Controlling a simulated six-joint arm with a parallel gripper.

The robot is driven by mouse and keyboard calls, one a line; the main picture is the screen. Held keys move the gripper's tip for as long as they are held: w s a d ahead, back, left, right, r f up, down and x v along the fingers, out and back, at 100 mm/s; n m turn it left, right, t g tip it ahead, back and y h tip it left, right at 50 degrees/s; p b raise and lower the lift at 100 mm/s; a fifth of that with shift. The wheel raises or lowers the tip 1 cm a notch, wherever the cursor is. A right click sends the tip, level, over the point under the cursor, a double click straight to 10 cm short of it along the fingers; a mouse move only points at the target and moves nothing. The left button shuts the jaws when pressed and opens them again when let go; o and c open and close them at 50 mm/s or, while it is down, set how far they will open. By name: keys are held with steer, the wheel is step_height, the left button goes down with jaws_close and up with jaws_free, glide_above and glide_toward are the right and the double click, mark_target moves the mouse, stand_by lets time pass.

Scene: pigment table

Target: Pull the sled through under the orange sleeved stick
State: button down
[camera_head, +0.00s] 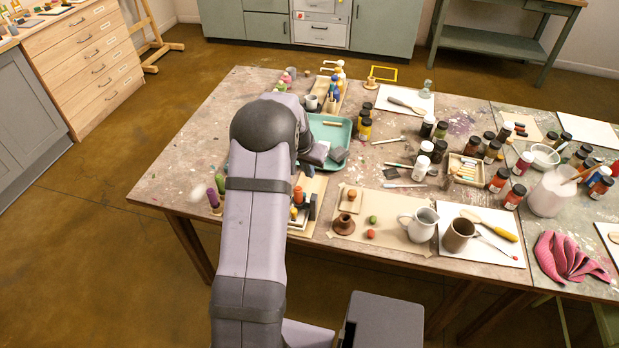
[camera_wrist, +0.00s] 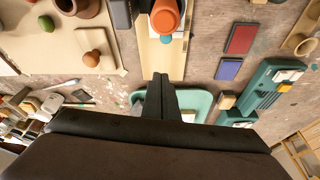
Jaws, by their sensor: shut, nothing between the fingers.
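An orange, round-ended piece (camera_wrist: 165,16), apparently the sleeved stick, is over a pale wooden board (camera_wrist: 160,62) at the top of the wrist view. It also shows in the head view (camera_head: 298,195), beside my arm. Dark upright-looking pieces flank it. A teal ball (camera_wrist: 166,40) shows just below it in the wrist view. I cannot make out the sled for certain; it may be partly hidden by the orange piece or my arm. My gripper (camera_wrist: 161,78) is shut and empty, its fingertips over the board's near end, apart from the orange piece.
A teal tray (camera_head: 342,121) is behind my gripper. A brown pot (camera_head: 344,224), small balls and a white pitcher (camera_head: 422,225) stand right of the board. Purple and green pegs (camera_head: 213,198) stand at its left. Paint jars crowd the table's right.

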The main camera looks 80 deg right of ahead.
steer(key=b+v, duration=0.1)
steer(key=v, duration=0.5)
steer(key=shift+r, duration=0.1)
steer(key=shift+w, duration=0.1)
steer(key=w+a+r+n+t+y, duration=0.2)
steer(key=w+a+n, duration=0.7)
steer(key=w+a, duration=1.4)
steer(key=a+n+y+p, duration=0.1)
steer(key=a+n, duration=0.4)
steer(key=a, duration=1.2)
steer(key=s+a+f+n+g+y, duration=0.1)
steer(key=s+a+n, duration=0.4)
steer(key=a, duration=0.9)
steer(key=s, duration=0.3)
steer(key=shift+n+p, duration=0.35)
steer(key=shift+n, duration=0.05)
